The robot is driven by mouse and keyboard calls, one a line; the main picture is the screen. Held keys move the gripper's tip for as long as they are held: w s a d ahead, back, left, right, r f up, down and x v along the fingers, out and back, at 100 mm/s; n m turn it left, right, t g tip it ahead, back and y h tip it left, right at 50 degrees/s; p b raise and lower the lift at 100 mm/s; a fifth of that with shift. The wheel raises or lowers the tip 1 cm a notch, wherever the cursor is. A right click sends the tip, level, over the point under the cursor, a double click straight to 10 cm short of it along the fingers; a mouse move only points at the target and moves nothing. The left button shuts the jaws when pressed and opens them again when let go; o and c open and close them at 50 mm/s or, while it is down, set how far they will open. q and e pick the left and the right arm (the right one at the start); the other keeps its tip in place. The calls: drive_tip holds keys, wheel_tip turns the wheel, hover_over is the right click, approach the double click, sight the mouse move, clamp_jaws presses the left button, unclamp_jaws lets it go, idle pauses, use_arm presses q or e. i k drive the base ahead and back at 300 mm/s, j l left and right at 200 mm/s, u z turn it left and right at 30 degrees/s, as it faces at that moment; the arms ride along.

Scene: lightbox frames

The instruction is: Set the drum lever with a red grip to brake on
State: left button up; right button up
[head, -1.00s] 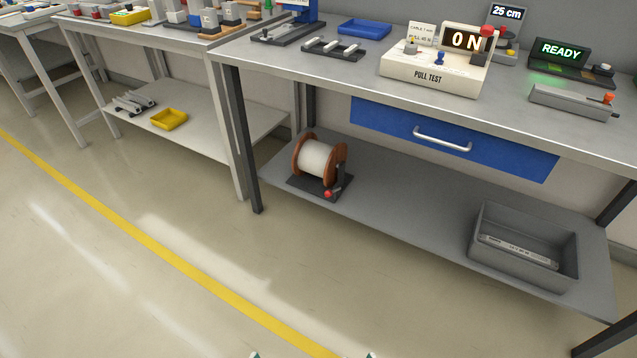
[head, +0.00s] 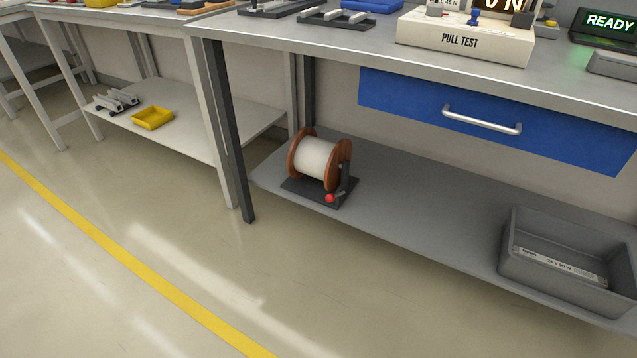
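A drum (head: 317,159) with brown flanges and a white winding stands on a dark base plate (head: 300,187) on the lower shelf of the near bench, toward its left end. A dark upright stands at the drum's right side. A lever with a red grip (head: 330,198) sits low at the front right of the base plate, its grip toward the front edge. Any brake marking is too small to read. Neither of my grippers is in view.
The lower shelf (head: 420,215) is clear between the drum and a grey crate (head: 510,262) at right. A dark bench leg (head: 230,140) stands left of the drum. The blue drawer (head: 400,97) and benchtop overhang the shelf. The floor in front is open, with a yellow line (head: 120,250).

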sight(329, 198)
drive_tip(key=i+j+z, duration=0.1)
drive_tip(key=j+z, duration=0.15)
drive_tip(key=j, duration=0.55)
drive_tip(key=j+z, duration=0.2)
drive_tip(key=j, duration=0.55)
drive_tip(key=j+z, duration=0.25)
drive_tip(key=j, duration=0.55)
drive_tip(key=k+j+z, duration=0.25)
drive_tip(key=j, duration=0.5)
drive_tip(key=i+l+u, duration=0.1)
drive_tip(key=i+l, duration=0.25)
drive_tip(key=i+l+u, duration=0.15)
drive_tip(key=i+l, duration=0.15)
drive_tip(key=l, duration=0.3)
drive_tip(key=i+l+u, duration=0.15)
drive_tip(key=l+u, duration=0.2)
drive_tip(key=l, duration=0.6)
drive_tip(key=l+u, duration=0.4)
drive_tip(key=l, duration=0.6)
